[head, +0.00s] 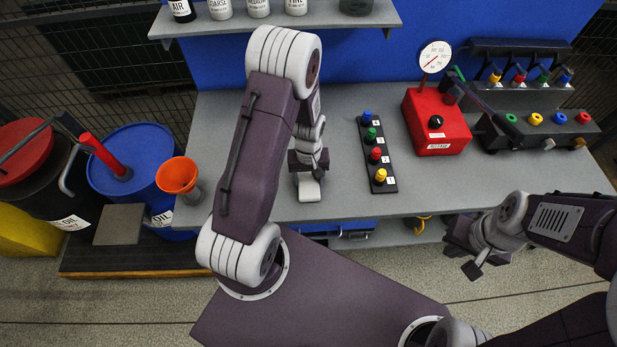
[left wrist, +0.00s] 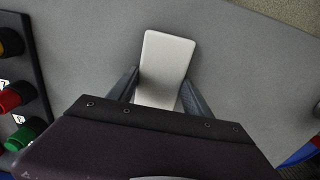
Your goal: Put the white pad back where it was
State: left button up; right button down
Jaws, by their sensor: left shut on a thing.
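The white pad (left wrist: 167,62) is a flat, pale rectangle with rounded corners. It lies between the two fingers of my left gripper (left wrist: 156,92), which is shut on it. In the head view the pad (head: 309,190) shows below my left gripper (head: 308,165), over the grey bench near its front edge. I cannot tell whether the pad touches the bench. My right gripper (head: 468,252) is in front of the bench at the right, apart from everything; its finger gap is not clear.
A black strip with coloured knobs (head: 366,148) lies right of the pad. A red gauge box (head: 437,125) and a black hose unit (head: 540,132) stand further right. An orange funnel (head: 178,176) and a blue drum (head: 132,160) are at the left. Bench around the pad is clear.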

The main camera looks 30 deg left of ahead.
aim_at(308, 181)
pick_arm(q)
jog(key=shift+s+f, duration=0.1)
jog(key=shift+s, duration=0.05)
jog(key=o, duration=1.3)
notch_tip(308, 181, up, 12)
jog(key=s+d+m, duration=0.1)
jog(key=s+m, duration=0.1)
jog(key=s+d+r+m, duration=0.1)
jog(key=s+d+m, duration=0.1)
jog(key=s, duration=0.1)
jog(key=s+d+r+m+t, duration=0.1)
jog(key=s+m, duration=0.1)
jog(key=s, duration=0.1)
jog(key=shift+d+r, duration=0.1)
jog(key=shift+d, duration=0.3)
